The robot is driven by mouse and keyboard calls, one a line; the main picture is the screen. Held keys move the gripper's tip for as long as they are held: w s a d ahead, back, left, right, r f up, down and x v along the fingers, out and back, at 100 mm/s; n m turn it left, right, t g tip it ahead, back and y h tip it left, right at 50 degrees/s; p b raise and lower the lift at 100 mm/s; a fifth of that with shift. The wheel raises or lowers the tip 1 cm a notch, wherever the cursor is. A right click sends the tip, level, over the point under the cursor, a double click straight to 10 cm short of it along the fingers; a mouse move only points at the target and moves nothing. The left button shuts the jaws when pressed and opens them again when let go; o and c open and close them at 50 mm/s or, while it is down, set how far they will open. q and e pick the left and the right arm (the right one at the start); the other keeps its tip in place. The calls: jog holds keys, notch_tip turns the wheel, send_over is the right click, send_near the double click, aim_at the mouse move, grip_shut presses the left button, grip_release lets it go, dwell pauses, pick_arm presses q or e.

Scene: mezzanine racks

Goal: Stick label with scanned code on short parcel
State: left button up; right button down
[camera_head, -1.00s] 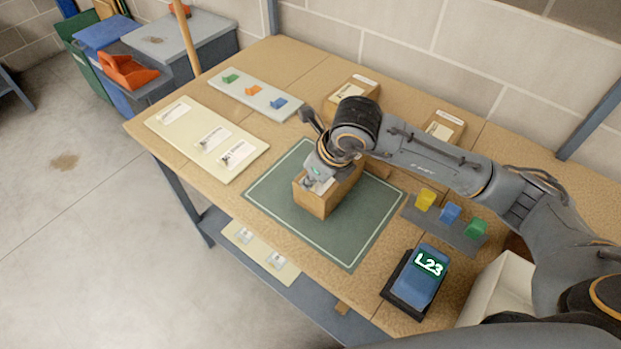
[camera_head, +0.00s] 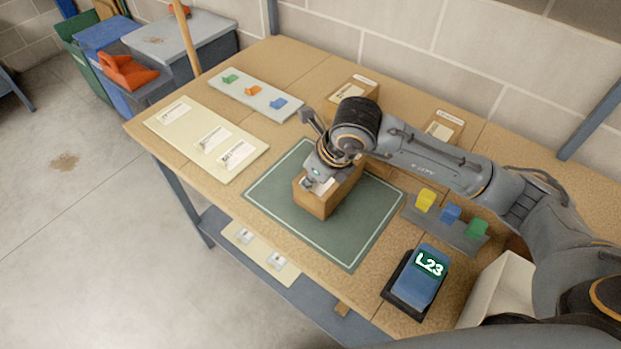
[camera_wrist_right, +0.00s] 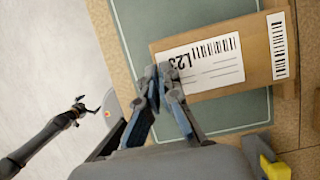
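The short parcel (camera_head: 318,200) is a brown box on the green mat (camera_head: 350,235). A white label (camera_wrist_right: 212,66) marked L23 with a barcode lies over the parcel's top (camera_wrist_right: 260,62) in the right wrist view, its left end past the box edge. My right gripper (camera_wrist_right: 161,70) has its fingertips close together at that end and looks shut on the label. In the head view the gripper (camera_head: 318,180) partly covers the label. The scanner-like blue device (camera_head: 418,280) shows L23. My left gripper (camera_wrist_right: 88,106) is small in the wrist view, fingers apart and empty.
A cream board (camera_head: 205,140) with several labels lies at the left. A pale strip (camera_head: 250,95) holds green, orange and blue pieces. Two boxes (camera_head: 353,92) stand at the back. A rack (camera_head: 445,225) with yellow, blue and green blocks is right of the mat.

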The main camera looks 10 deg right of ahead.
jog(key=shift+s+f+b, duration=0.1)
jog(key=shift+f+b, duration=0.05)
jog(key=shift+b, duration=0.25)
dwell(0.7)
jog(key=c, duration=1.4)
grip_release()
jog(key=shift+c, duration=0.2)
jog(key=o, duration=0.4)
jog(key=shift+c, duration=0.2)
jog(key=shift+r+p, duration=1.7)
jog(key=shift+r, duration=1.9)
